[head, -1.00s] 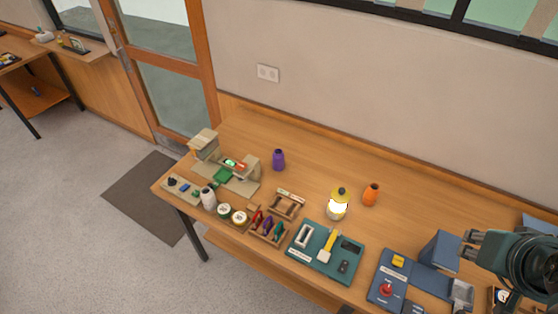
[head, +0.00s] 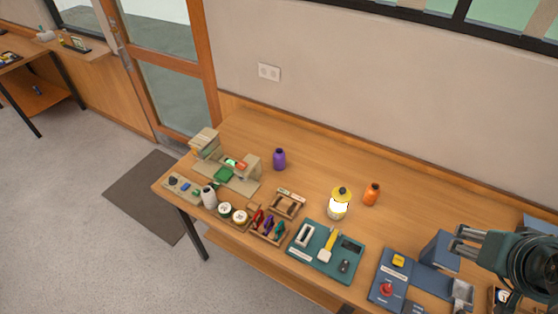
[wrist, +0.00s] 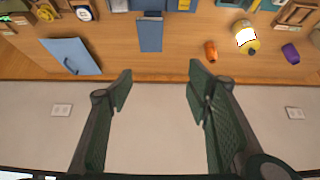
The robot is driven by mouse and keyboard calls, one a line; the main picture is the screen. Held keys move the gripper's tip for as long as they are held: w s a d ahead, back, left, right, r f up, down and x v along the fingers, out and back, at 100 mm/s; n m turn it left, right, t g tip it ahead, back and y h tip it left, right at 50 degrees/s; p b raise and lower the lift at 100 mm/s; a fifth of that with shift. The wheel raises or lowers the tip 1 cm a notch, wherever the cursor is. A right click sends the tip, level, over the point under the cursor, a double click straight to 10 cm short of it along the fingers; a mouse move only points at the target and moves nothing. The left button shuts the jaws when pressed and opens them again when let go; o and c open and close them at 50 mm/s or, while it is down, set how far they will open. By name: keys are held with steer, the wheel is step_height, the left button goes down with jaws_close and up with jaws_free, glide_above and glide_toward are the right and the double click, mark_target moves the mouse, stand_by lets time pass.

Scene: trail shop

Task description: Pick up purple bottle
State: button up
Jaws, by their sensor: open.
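The purple bottle (head: 279,159) stands upright on the wooden table, left of centre in the head view, just right of a beige stand. It also shows near the right edge of the wrist view (wrist: 291,54). My gripper (head: 462,241) is at the right of the head view, over the right part of the table and well away from the bottle. In the wrist view its two fingers (wrist: 160,85) are spread wide with nothing between them.
A yellow lantern (head: 339,205) and an orange bottle (head: 371,194) stand on the table between my gripper and the purple bottle. A green tool tray (head: 313,258), a wooden rack (head: 286,205) and blue boxes (head: 437,250) line the front. The table's back strip is clear.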

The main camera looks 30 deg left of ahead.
steer(key=shift+w+a, duration=0.1)
steer(key=w+a+r+n+g+y+b, duration=0.15)
steer(key=w+a+r+n, duration=0.25)
steer(key=w+a, duration=0.9)
steer(key=w+a+f+n+g, duration=0.1)
steer(key=w+a+f+n, duration=0.1)
steer(key=w+a, duration=0.55)
steer(key=w+a+f+n+g, duration=0.25)
steer(key=w+a, duration=0.35)
steer(key=a, duration=0.3)
steer(key=n+g+h+b, duration=0.2)
steer(key=n, duration=0.5)
glide_toward(280, 150)
steer(key=shift+y, duration=0.25)
steer(key=f, duration=0.3)
steer(key=d+f, duration=0.1)
steer(key=f, duration=0.1)
steer(key=shift+a+f, duration=0.3)
steer(key=shift+f, duration=0.05)
